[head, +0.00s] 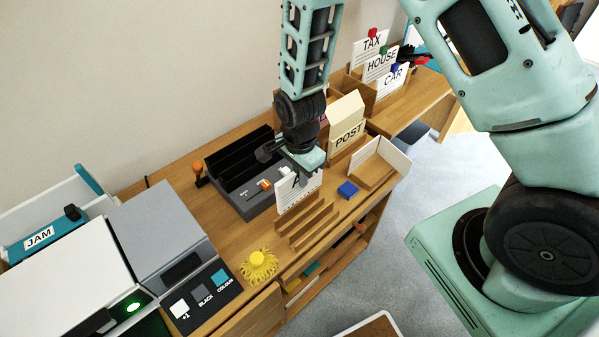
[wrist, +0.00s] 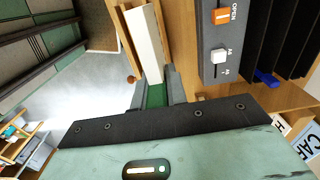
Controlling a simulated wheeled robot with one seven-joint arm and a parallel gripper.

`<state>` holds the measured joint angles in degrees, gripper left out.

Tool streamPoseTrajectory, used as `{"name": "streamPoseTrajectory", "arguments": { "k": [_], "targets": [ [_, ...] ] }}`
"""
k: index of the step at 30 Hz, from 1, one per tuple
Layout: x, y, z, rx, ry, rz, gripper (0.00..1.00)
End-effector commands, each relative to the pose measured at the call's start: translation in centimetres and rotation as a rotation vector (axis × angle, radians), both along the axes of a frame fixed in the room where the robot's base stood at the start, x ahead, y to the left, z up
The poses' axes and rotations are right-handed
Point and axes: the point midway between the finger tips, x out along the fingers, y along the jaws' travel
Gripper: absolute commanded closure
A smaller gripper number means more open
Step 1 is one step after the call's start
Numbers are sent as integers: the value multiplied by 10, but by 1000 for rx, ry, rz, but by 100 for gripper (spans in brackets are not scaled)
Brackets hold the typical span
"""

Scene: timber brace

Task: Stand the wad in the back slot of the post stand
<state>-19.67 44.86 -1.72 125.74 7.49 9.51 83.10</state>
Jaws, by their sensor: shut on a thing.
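The wad (head: 297,192) is white with a dark letter A, partly hidden by my gripper. It is upright at the back of a stepped wooden stand (head: 305,226); I cannot tell whether its lower edge is down in the back slot. My gripper (head: 300,165) is shut on its top, above the stand. In the wrist view the wad (wrist: 146,42) runs from between my fingers (wrist: 155,95) beside the wooden slats (wrist: 118,25). A separate wooden box behind to the right carries a POST sign (head: 348,136).
A dark grey machine (head: 240,170) with orange and white switches stands close behind left. A blue block (head: 347,190) and a wooden holder with a white card (head: 380,155) are to the right. A yellow tasselled thing (head: 258,264) lies in front left. TAX, HOUSE and CAR cards (head: 382,68) stand at back.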

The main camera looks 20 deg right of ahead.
Motion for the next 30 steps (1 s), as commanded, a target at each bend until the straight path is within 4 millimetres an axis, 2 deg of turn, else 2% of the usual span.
{"name": "streamPoseTrajectory", "arguments": {
  "k": [16,30],
  "targets": [
    [0,1,-44,0,0,1,100],
    [0,1,-48,0,-1,1,100]
  ]
}}
